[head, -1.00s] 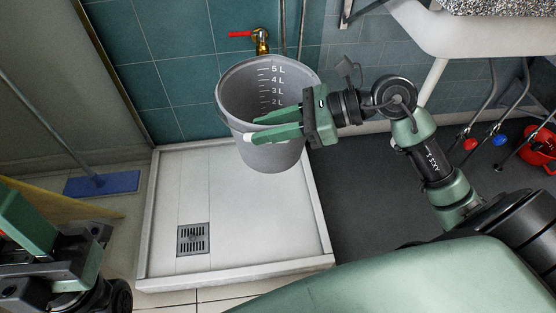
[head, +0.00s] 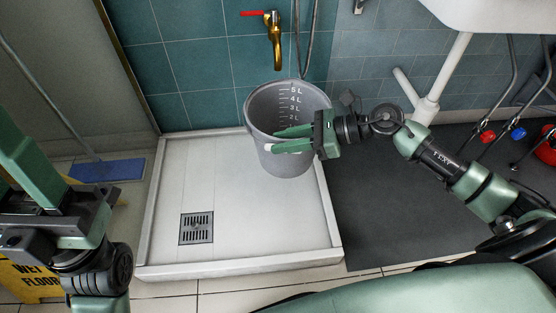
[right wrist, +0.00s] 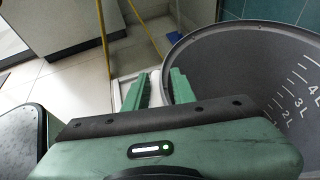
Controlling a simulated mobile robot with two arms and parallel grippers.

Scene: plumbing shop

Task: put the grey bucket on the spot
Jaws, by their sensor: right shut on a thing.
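The grey bucket (head: 285,163), with white litre marks inside, is upright at the back right of the white shower tray (head: 190,165), below and slightly right of the brass tap (head: 274,48). I cannot tell if its base touches the tray. My right gripper (head: 283,140) is shut on the bucket's near side; in the right wrist view the bucket (right wrist: 240,65) is beside and between the green fingers (right wrist: 155,90). My left gripper (head: 28,165) is partly in view at the left edge, away from the bucket; its opening is hidden. No painted mark shows on the tray.
A drain grate (head: 196,228) lies in the tray's front left. A blue mop head (head: 107,170) is left of the tray, and a yellow wet-floor sign (head: 30,282) stands front left. A white sink (head: 490,14) overhangs the dark floor at right.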

